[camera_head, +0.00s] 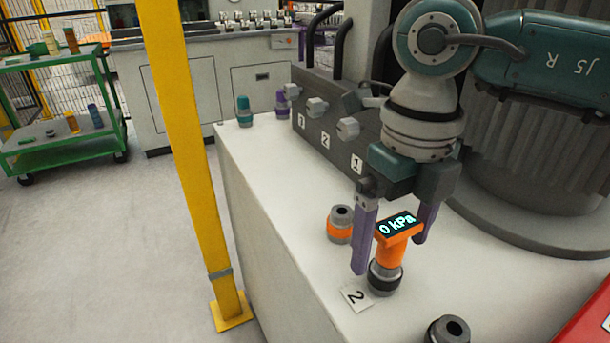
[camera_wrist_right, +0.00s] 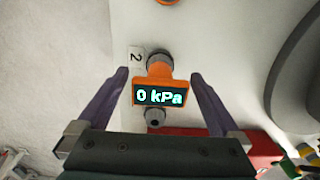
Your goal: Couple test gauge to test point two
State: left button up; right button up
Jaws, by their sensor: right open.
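The orange test gauge (camera_head: 391,250) stands upright on the dark fitting of test point two (camera_head: 384,279), beside the label "2" (camera_head: 355,295). Its display reads "0 kPa". In the right wrist view the gauge (camera_wrist_right: 160,93) sits between the purple fingers, with the label "2" (camera_wrist_right: 136,57) behind it. My right gripper (camera_head: 393,255) is open around the gauge, one finger on each side, with gaps visible in the wrist view (camera_wrist_right: 160,88). Whether the gauge is locked onto the fitting cannot be told. My left gripper is not in view.
An orange-ringed fitting (camera_head: 340,225) stands behind the gauge, and a dark fitting (camera_head: 447,330) stands in front. A dark manifold block (camera_head: 330,125) with numbered knobs lies behind. A yellow post (camera_head: 187,150) rises at left; a red object (camera_head: 585,325) lies at right.

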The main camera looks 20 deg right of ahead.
notch_tip(320, 180, up, 10)
jog(key=shift+p, duration=0.45)
dwell(0.3)
